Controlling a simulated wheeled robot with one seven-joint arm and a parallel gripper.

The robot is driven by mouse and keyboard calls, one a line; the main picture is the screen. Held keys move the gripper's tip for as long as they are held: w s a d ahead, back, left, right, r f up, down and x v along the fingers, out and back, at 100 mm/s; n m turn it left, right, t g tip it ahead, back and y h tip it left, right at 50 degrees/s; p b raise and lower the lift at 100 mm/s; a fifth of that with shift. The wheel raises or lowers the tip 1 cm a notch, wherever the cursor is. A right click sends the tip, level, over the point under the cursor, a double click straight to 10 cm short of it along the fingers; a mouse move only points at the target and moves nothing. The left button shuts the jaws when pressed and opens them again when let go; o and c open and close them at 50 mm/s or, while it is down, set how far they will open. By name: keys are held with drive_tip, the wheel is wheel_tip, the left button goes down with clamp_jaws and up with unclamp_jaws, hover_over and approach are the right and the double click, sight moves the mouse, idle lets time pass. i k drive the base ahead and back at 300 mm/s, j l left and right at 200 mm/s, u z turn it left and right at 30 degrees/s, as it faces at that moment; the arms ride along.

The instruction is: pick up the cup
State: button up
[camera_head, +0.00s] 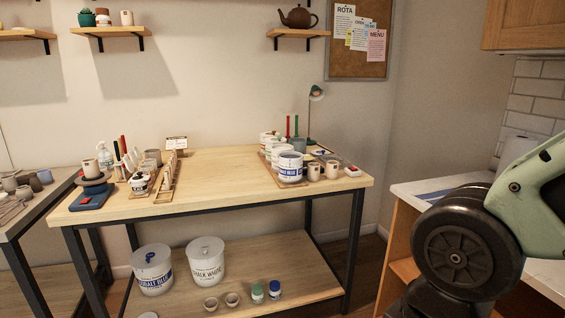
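Several cups are in view, and I cannot tell which one the task means. Two small beige cups, a left one (314,172) and a right one (333,170), stand upright near the front right of the wooden worktable (225,180). Another beige cup (90,168) stands on a dark round stand above a blue base at the table's left end. A pale cup (126,18) is on the upper wall shelf. My gripper is outside the picture; only part of my arm shows at the right edge, apart from the table.
White glaze tubs (290,168) crowd beside the two right cups, with a lamp (315,95) behind. A wooden rack (168,178) and bottles stand at the left. The table's middle is clear. Large buckets (205,262) sit on the lower shelf. A counter (440,187) is at right.

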sight(313, 174)
drive_tip(key=i+j, duration=0.35)
drive_tip(key=i, duration=0.25)
drive_tip(key=i+j+z, duration=0.1)
drive_tip(key=i+j, duration=0.25)
drive_tip(key=i, duration=0.25)
drive_tip(key=i+j, duration=0.35)
drive_tip(key=i, duration=0.25)
drive_tip(key=i+j, duration=0.4)
drive_tip(key=i, duration=0.2)
drive_tip(key=i+l+z, duration=0.05)
